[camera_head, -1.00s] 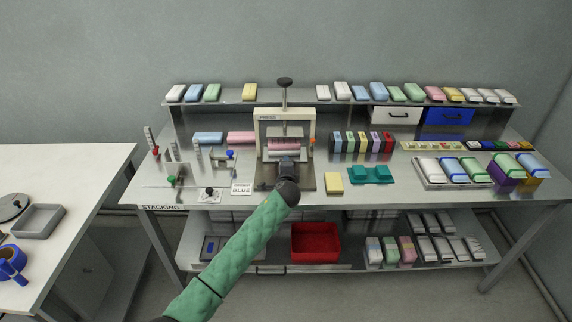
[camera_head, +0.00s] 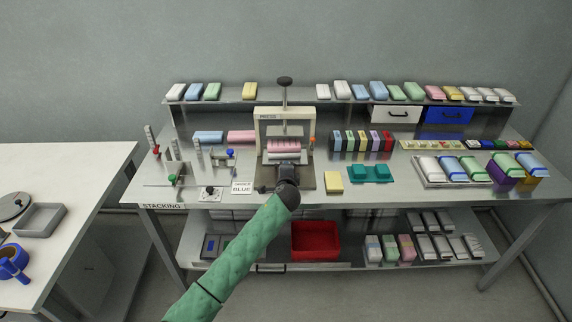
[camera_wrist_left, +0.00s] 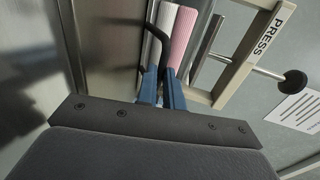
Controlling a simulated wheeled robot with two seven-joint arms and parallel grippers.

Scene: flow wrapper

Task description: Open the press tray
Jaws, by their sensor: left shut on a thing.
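The press (camera_head: 257,125) stands at the middle of the workbench, with a cream frame and a black-knobbed plunger on top. In the left wrist view a dark bent handle (camera_wrist_left: 157,38) runs beside the pink bar (camera_wrist_left: 181,38). My left gripper (camera_head: 288,171) is in front of the press, and its blue fingers (camera_wrist_left: 161,84) are shut on the handle. The exact contact is partly hidden between the fingers. My right gripper is not in view.
A yellow block (camera_head: 334,183) and a teal holder (camera_head: 371,174) lie right of the press. A red bin (camera_head: 316,241) is on the lower shelf. Soap-like bars line the upper shelf (camera_head: 300,103).

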